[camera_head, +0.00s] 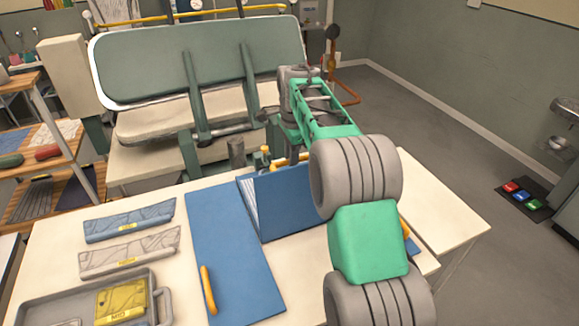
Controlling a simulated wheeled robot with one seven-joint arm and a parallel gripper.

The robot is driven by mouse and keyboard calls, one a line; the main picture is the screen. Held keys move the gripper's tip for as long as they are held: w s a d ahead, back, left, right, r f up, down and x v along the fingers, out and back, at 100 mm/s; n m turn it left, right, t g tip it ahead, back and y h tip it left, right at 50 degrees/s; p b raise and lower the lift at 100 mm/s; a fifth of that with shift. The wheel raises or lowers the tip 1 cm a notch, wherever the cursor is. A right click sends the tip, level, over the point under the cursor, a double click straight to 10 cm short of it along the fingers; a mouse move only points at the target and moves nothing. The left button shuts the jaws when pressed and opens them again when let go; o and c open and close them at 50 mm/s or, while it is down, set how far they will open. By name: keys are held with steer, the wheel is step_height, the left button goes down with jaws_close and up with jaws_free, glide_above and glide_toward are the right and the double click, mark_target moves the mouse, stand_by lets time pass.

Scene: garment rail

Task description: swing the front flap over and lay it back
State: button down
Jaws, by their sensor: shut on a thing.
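The blue folding board (228,245) lies on the white table, with an orange handle on its left panel. A blue flap (287,205) stands raised and tilted from the board, with pale striped cloth (256,203) showing at its left side. My gripper (289,158) is at the flap's top edge, shut by the orange grip there; my own arm partly hides the fingers. The arm also covers the board's right part, where another orange handle (406,229) peeks out.
On the table's left lie a folded blue garment (129,220), a folded grey garment (130,252) and a grey tray (50,312) with a yellow garment. A large green padded press (205,60) stands behind the table. Bare table shows at the right corner.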

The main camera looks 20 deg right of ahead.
steer(key=w+f, duration=0.2)
steer(key=w, duration=0.5)
steer(key=shift+a+f, duration=0.2)
steer(key=shift+a, duration=0.2)
steer(key=c, duration=1.6)
jaws_free()
steer(key=shift+a, duration=0.15)
steer(key=shift+o, duration=1.2)
step_height(320, 180, up, 8)
steer(key=shift+s+d, duration=0.25)
steer(key=shift+s, duration=0.05)
steer(key=shift+f, duration=0.1)
